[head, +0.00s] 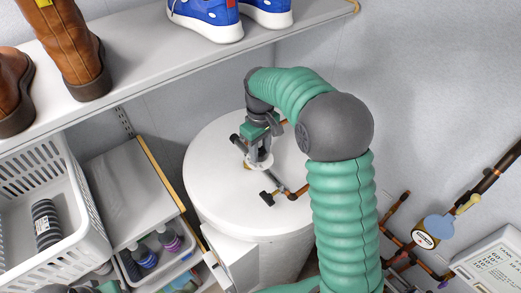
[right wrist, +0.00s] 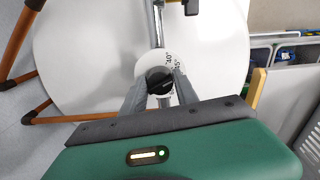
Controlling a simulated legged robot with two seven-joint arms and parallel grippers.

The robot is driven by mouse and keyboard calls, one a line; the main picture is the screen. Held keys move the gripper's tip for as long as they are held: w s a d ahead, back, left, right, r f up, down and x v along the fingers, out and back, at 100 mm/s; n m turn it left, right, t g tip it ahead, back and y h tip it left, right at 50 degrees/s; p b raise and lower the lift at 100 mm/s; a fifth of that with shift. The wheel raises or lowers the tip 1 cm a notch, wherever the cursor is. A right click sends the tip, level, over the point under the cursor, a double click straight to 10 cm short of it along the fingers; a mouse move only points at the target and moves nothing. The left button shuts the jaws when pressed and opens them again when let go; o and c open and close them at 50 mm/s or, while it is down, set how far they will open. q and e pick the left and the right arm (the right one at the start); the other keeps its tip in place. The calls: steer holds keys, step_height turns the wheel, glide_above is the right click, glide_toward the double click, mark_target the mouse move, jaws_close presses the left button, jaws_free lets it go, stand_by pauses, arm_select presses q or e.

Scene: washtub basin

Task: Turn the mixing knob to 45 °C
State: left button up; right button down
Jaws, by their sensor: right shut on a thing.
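The mixing knob (right wrist: 160,80) is a small black knob at the centre of a white dial (right wrist: 172,58). The dial carries dark temperature marks, of which 40° and 45 can be made out beside the knob. In the head view the white dial (head: 262,163) shows at the valve above the white tank (head: 215,165). My right gripper (right wrist: 160,88) is shut on the knob, with a grey finger on each side of it. It also shows in the head view (head: 258,150), reaching down to the valve. The exact pointer setting is too small to tell.
Copper pipes with black fittings (head: 285,192) run beside the valve. A shelf with shoes (head: 150,60) hangs above. A white basket (head: 75,190) and open drawers stand left. Pipes with a gauge (head: 425,240) and a white box (head: 490,265) are at right.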

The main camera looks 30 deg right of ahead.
steer(key=shift+n, duration=0.7)
steer(key=shift+w, duration=0.1)
steer(key=c, duration=1.2)
jaws_free()
steer(key=shift+o, duration=1.2)
steer(key=shift+w, duration=0.1)
steer(key=shift+w+f, duration=0.1)
